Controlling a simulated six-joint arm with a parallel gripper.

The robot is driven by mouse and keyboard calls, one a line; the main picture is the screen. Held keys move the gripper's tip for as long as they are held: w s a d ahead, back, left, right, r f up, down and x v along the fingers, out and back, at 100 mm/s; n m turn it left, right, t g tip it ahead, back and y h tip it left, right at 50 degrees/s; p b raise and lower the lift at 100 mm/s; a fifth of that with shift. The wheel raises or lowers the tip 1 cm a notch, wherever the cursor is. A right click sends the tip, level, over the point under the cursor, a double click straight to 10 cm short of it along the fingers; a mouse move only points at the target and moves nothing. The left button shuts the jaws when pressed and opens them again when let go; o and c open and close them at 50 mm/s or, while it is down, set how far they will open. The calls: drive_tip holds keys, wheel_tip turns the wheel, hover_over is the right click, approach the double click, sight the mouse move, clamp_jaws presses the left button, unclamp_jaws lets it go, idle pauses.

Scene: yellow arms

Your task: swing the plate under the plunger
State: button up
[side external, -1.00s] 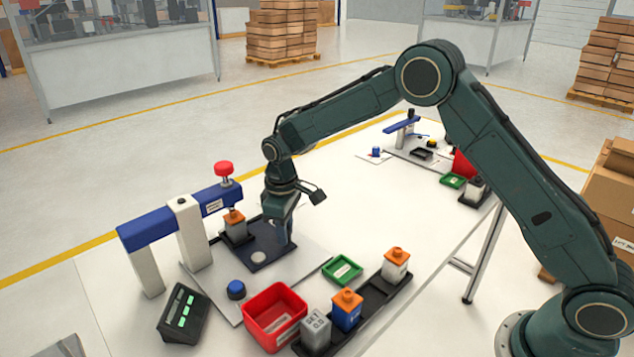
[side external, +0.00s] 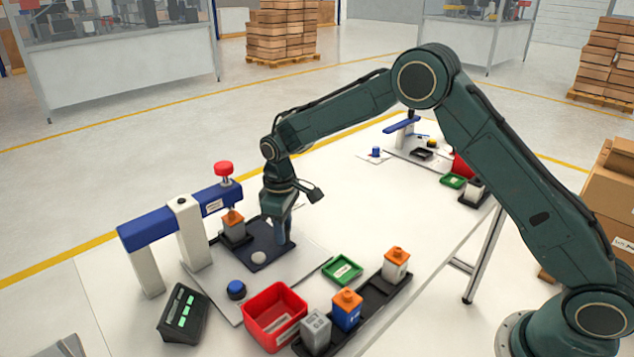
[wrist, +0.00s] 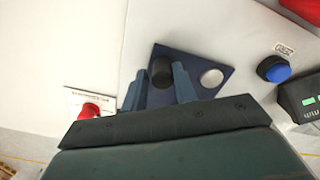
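The dark blue plate (side external: 277,257) lies flat on a grey base board, with a pale round disc (side external: 258,258) on it. In the wrist view the plate (wrist: 190,58) shows a black upright knob (wrist: 161,72) beside the silver disc (wrist: 211,77). My gripper (side external: 280,242) is low over the plate, and its two fingers (wrist: 160,84) stand either side of the knob. I cannot tell whether they press on it. The plunger's red knob (side external: 223,168) rises above a blue arm (side external: 160,228). An orange-capped block (side external: 234,229) stands upright close below the arm's end.
A blue button (side external: 236,289), a display box (side external: 183,314) and a red bin (side external: 249,321) stand in front. A green tray (side external: 342,271) and a black rack (side external: 375,300) with several blocks are to the right. White post (side external: 190,235) supports the blue arm.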

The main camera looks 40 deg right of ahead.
drive_tip(key=shift+o, duration=0.8)
drive_tip(key=shift+r, duration=0.15)
drive_tip(key=shift+r, duration=3.65)
drive_tip(key=shift+r, duration=0.15)
